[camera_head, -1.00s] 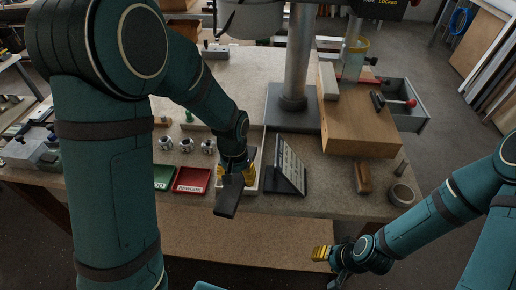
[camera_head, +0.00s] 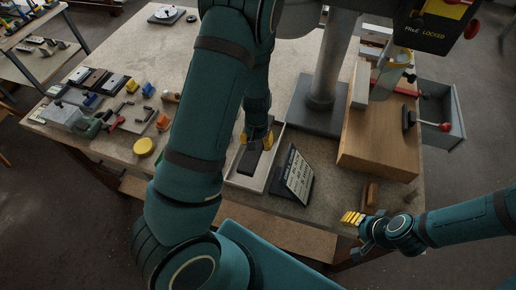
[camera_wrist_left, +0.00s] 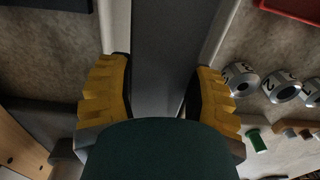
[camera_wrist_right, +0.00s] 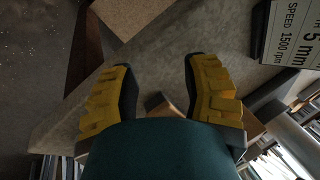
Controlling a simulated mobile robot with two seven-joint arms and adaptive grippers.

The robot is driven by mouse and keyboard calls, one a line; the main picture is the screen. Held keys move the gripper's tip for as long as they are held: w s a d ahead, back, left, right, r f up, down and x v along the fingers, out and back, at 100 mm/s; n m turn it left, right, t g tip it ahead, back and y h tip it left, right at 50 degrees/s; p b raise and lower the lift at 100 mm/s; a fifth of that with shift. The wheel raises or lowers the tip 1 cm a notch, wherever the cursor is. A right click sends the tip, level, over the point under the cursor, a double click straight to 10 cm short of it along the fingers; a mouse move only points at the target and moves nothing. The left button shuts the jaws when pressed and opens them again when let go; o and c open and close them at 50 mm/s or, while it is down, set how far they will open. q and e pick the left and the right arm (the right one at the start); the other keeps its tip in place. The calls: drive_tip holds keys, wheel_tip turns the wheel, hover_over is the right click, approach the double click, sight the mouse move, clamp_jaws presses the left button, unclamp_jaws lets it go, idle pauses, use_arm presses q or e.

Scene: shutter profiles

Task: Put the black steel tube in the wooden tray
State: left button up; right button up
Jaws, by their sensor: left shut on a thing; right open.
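The black steel tube (camera_head: 248,160) is gripped by my left gripper (camera_head: 258,138) and lies over a shallow pale-rimmed tray (camera_head: 263,181), left of the sign stand. In the left wrist view the dark tube (camera_wrist_left: 165,50) runs between the yellow fingers, with pale rims on both sides of it. I cannot tell whether it touches the tray floor. No other tray that is clearly wooden shows. My right gripper (camera_head: 355,221) is open and empty near the bench's front right; its fingers also show apart in the right wrist view (camera_wrist_right: 160,85).
A black sign stand (camera_head: 297,176) is close right of the tray. A drill press column (camera_head: 333,60) and a wooden block (camera_head: 377,130) stand behind and right. A yellow round item (camera_head: 144,147) and several tools lie on the left. Numbered metal cylinders (camera_wrist_left: 280,87) are near my left gripper.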

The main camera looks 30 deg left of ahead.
use_arm(q)
drive_tip(key=shift+w+f, duration=0.15)
drive_tip(key=shift+f, duration=2.3)
use_arm(e)
drive_tip(key=shift+w+f, duration=0.1)
drive_tip(key=shift+f, duration=0.2)
use_arm(q)
drive_tip(key=shift+b, duration=0.3)
drive_tip(key=o, duration=1)
drive_tip(key=shift+f, duration=0.15)
use_arm(e)
drive_tip(key=shift+f, duration=0.1)
use_arm(q)
drive_tip(key=shift+r, duration=0.35)
use_arm(e)
drive_tip(key=shift+r, duration=0.25)
use_arm(q)
wheel_tip(320, 180, up, 12)
drive_tip(key=shift+f+p, duration=0.15)
drive_tip(key=shift+p, duration=0.75)
use_arm(e)
drive_tip(key=shift+r, duration=0.7)
